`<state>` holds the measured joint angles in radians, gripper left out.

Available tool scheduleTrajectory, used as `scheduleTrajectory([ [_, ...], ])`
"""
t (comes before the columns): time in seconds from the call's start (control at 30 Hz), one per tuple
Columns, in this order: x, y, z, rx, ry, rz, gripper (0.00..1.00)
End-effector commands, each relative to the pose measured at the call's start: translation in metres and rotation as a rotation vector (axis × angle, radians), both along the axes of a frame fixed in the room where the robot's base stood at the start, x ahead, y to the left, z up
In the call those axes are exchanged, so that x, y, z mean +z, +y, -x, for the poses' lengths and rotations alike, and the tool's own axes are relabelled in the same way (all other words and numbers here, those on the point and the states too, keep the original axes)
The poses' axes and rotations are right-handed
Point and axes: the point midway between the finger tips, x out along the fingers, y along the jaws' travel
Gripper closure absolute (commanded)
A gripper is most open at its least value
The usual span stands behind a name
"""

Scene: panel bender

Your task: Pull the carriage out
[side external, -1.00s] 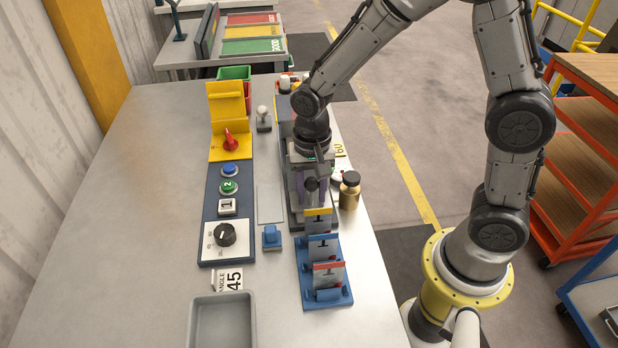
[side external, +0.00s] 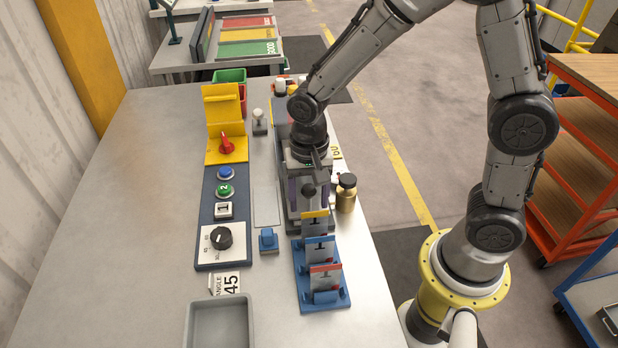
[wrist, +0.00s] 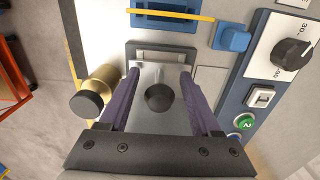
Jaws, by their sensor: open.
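The carriage appears as a flat grey plate with a round black knob (wrist: 159,97) standing on it, in the wrist view. The knob also shows in the side external view (side external: 308,190), below my wrist. My gripper (wrist: 159,74) is open, with one purple finger on each side of the knob. A gap shows between the knob and each finger in the wrist view. In the side external view my gripper (side external: 307,184) points down over the grey machine bed, and my wrist hides much of the carriage.
A brass weight (side external: 345,193) with a dark top stands close to the right of the bed. A blue rack (side external: 322,297) with upright plates is at the bed's near end. The control panel (side external: 208,200) and a blue block (side external: 268,240) lie left. A grey tray (side external: 220,325) is in front.

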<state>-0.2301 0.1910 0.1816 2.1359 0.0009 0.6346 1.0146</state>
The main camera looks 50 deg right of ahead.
Motion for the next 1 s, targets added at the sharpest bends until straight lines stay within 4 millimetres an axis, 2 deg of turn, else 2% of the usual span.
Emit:
scheduleTrajectory([
  [0.17,0.03,0.0,-0.002,0.0,-0.009,-0.002,0.35],
  [0.4,0.083,0.0,-0.001,0.0,-0.009,-0.002,0.35],
  [0.6,0.116,0.001,-0.001,0.0,-0.006,-0.001,0.35],
  [0.8,0.131,0.0,0.0,0.0,-0.002,-0.001,0.35],
  [1.0,0.133,0.0,0.0,0.0,-0.001,-0.001,0.35],
])
